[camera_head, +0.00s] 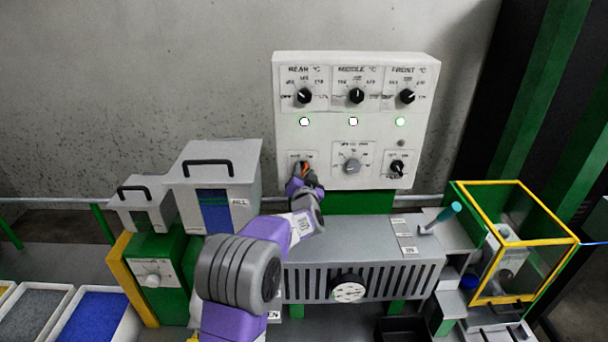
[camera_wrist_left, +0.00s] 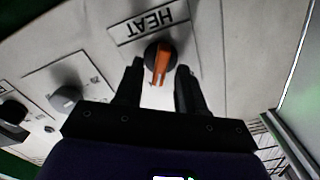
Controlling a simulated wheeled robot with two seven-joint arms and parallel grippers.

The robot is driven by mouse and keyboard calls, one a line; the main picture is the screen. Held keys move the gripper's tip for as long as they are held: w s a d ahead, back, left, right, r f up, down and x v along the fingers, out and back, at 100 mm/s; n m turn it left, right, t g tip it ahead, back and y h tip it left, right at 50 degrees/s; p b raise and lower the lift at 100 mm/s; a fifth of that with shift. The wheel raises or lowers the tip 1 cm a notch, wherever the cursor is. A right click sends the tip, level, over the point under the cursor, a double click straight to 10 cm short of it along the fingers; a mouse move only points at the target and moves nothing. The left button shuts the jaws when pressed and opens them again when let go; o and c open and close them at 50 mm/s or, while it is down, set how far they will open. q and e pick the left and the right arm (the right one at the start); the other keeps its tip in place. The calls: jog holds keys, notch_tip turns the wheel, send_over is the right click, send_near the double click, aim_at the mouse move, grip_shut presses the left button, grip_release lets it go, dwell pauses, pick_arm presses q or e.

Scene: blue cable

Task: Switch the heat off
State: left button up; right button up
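The white control panel (camera_head: 352,140) stands upright behind the grey machine. Its heat switch (camera_head: 305,169), at the lower left, is mostly covered by my left gripper (camera_head: 304,177) in the head view. In the left wrist view the heat switch (camera_wrist_left: 160,62) is a dark round knob with an orange handle, under an upside-down HEAT label (camera_wrist_left: 148,21). My left gripper (camera_wrist_left: 158,80) is open. Its two dark fingers are on either side of the orange handle, with gaps visible; contact cannot be told. My right gripper is not in view.
Three black temperature knobs, including the middle one (camera_head: 357,96), sit above three lit lamps (camera_head: 353,121). A grey knob (camera_head: 352,166) and a black knob (camera_head: 397,168) are right of the heat switch. A grey hopper (camera_head: 213,160) stands left; a yellow-framed box (camera_head: 515,240) stands right.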

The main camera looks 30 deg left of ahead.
pick_arm(q)
jog(key=shift+w, duration=0.1)
jog(key=shift+c, duration=0.4)
grip_shut()
jog(key=n+b, duration=0.1)
jog(key=n, duration=0.2)
jog(key=n+b, duration=0.2)
jog(key=shift+a+n, duration=0.2)
jog(key=shift+n, duration=0.2)
jog(key=n+b, duration=0.3)
jog(key=n, duration=0.3)
jog(key=shift+a, duration=0.1)
dwell(0.4)
jog(key=shift+o, duration=0.4)
grip_release()
